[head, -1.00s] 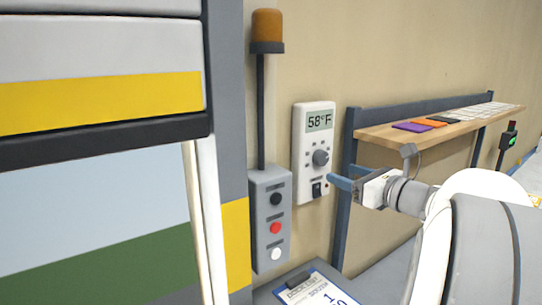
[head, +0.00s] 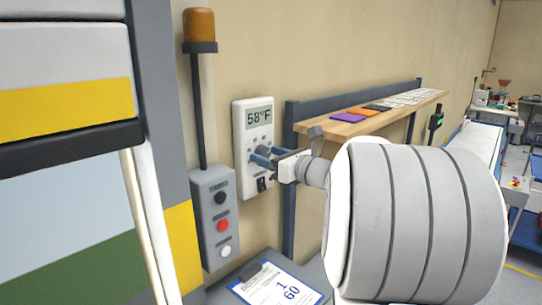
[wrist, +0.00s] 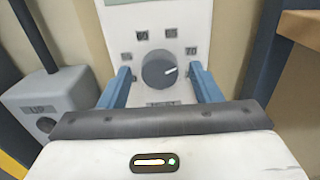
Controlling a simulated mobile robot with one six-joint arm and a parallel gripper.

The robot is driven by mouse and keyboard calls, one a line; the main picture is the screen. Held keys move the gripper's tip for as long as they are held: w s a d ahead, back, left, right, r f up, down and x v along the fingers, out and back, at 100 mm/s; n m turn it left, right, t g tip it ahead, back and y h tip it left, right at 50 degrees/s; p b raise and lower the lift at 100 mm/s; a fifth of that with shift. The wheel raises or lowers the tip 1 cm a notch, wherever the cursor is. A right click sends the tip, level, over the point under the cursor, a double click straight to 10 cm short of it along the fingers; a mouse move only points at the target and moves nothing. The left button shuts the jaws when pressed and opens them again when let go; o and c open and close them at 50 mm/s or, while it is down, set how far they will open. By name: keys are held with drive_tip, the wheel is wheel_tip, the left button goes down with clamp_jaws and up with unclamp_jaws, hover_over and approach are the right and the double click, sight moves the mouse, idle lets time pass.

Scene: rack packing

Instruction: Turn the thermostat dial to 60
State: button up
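The white thermostat (head: 253,120) hangs on the beige wall, and its display reads 58°F. It also shows in the wrist view (wrist: 184,18). Its round dark grey dial (wrist: 160,69) has a white mark pointing right and slightly up, towards the label 70; a label that looks like 60 is at upper left. My gripper (head: 262,155) is at the thermostat in the head view and partly hides the dial. In the wrist view my gripper (wrist: 164,85) is open, with one blue finger on each side of the dial and a visible gap on both sides.
A grey button box (head: 217,215) with black, red and white buttons and an orange lamp (head: 199,25) on a pole stand to the left. A wooden shelf (head: 345,128) with coloured cards is close on the right. A clipboard (head: 250,289) showing 1 and 60 lies below.

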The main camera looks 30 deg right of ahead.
drive_tip(key=c, duration=0.9)
drive_tip(key=shift+c, duration=0.2)
drive_tip(key=shift+f+n+b, duration=0.15)
drive_tip(key=shift+n+b, duration=0.15)
drive_tip(key=shift+b, duration=0.35)
drive_tip(key=n+b, duration=1.5)
drive_tip(key=b, duration=0.7)
drive_tip(key=shift+f+b, duration=0.1)
drive_tip(key=shift+b, duration=0.25)
drive_tip(key=shift+n+b, duration=1.05)
drive_tip(key=shift+n, duration=0.05)
drive_tip(key=shift+r, duration=0.25)
